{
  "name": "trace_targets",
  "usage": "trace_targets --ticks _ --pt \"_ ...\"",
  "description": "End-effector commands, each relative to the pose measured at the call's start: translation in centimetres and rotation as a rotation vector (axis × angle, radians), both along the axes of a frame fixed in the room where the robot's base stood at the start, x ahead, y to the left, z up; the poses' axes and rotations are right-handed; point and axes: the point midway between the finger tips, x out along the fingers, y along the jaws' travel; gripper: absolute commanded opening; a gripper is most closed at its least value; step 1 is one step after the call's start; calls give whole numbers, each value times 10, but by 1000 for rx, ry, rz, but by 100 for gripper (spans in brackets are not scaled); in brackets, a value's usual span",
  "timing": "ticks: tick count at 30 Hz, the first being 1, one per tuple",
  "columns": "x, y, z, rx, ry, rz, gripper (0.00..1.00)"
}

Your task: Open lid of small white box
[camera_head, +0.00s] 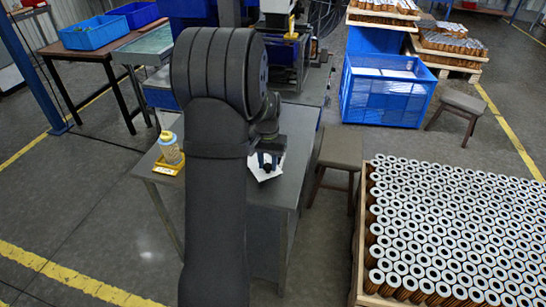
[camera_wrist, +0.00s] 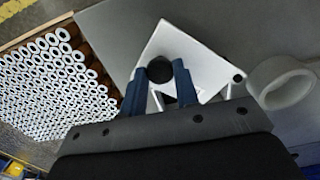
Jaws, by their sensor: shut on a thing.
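The small white box (camera_wrist: 190,48) sits on the grey table in the wrist view, turned at an angle. It also shows in the head view (camera_head: 258,173), partly hidden by my arm. A round black knob (camera_wrist: 160,68) stands on its white top. My gripper (camera_wrist: 158,78) has its two blue fingers on either side of the knob, shut on it. In the head view my gripper (camera_head: 266,161) is over the box. Its near side is hidden behind the fingers and gripper body, and I cannot tell whether the lid is raised.
A white ring-shaped roll (camera_wrist: 282,83) lies right of the box in the wrist view. A bottle (camera_head: 169,148) stands on a yellow tray (camera_head: 168,168) at the table's left. A stool (camera_head: 340,150) and a crate of filter cartridges (camera_head: 363,250) are to the right.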

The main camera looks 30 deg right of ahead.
Motion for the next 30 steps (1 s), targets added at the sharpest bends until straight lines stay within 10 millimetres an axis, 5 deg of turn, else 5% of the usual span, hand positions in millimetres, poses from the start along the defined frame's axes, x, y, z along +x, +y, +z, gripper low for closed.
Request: trace_targets --ticks 15,30 --pt "-2 55 0 0 -1 -478 0" --pt "10 85 0 0 -1 -770 0"
